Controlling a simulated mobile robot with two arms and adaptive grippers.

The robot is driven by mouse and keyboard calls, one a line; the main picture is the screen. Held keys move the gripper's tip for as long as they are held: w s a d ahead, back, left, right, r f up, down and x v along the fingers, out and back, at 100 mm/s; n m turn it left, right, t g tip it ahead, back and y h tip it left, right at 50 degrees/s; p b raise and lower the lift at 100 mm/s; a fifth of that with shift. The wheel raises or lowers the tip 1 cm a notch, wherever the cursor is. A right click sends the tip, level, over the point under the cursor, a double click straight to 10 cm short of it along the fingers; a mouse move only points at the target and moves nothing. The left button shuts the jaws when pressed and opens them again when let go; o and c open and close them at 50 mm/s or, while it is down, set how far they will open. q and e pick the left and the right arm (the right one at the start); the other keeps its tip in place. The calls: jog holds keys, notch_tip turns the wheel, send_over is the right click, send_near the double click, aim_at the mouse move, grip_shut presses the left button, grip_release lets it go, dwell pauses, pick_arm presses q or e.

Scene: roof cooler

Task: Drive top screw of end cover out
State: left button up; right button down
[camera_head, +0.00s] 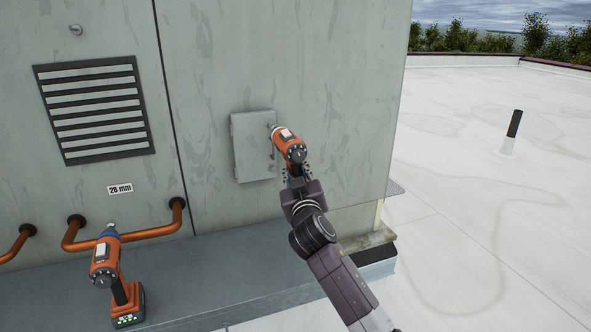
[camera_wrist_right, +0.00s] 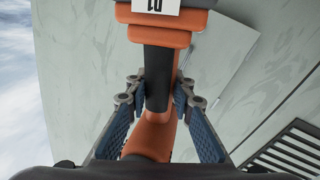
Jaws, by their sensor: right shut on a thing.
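The end cover (camera_head: 250,150) is a small grey rectangular plate on the cooler's wall. My right gripper (camera_head: 298,174) is shut on the handle of an orange screwdriver (camera_head: 290,146). The tool's nose points at the wall by the cover's upper right corner; I cannot tell whether its tip touches a screw. The top screw is hidden behind the tool or too small to see. In the right wrist view, the blue-padded fingers of the right gripper (camera_wrist_right: 158,100) lie on both sides of the tool's dark handle (camera_wrist_right: 158,75). My left gripper is not in view.
A second orange tool (camera_head: 107,265) with a battery stands on the grey ledge (camera_head: 215,270) at left. Orange pipes (camera_head: 150,233) stick out of the wall beside it. A louvred vent (camera_head: 95,108) is at upper left. The white roof (camera_head: 470,200) at right is mostly free.

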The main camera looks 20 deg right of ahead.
aim_at(299, 170)
jog(key=shift+w+r+b, duration=0.35)
jog(key=shift+w+b, duration=0.15)
jog(key=shift+w, duration=0.25)
dwell(0.9)
jog(key=shift+w+r, duration=0.15)
jog(key=shift+r, duration=0.05)
dwell(0.7)
jog(key=shift+s+a+f+b, duration=0.2)
jog(key=shift+s+a+b, duration=0.05)
jog(key=shift+s+b, duration=0.05)
dwell(1.2)
jog(key=shift+s, duration=0.1)
jog(key=shift+s+f+p, duration=0.15)
jog(key=shift+s+p, duration=0.2)
jog(key=shift+p, duration=0.05)
jog(key=shift+d+p+v, duration=0.15)
jog(key=shift+p+v, duration=0.25)
jog(key=shift+v, duration=0.4)
jog(key=shift+d+p+v, duration=0.15)
jog(key=shift+p+v, duration=0.2)
jog(key=shift+v, duration=0.4)
jog(key=shift+s+d, duration=0.2)
jog(key=shift+s, duration=0.4)
jog(key=shift+p+v, duration=0.5)
jog(key=shift+v, duration=0.3)
jog(key=shift+d, duration=0.1)
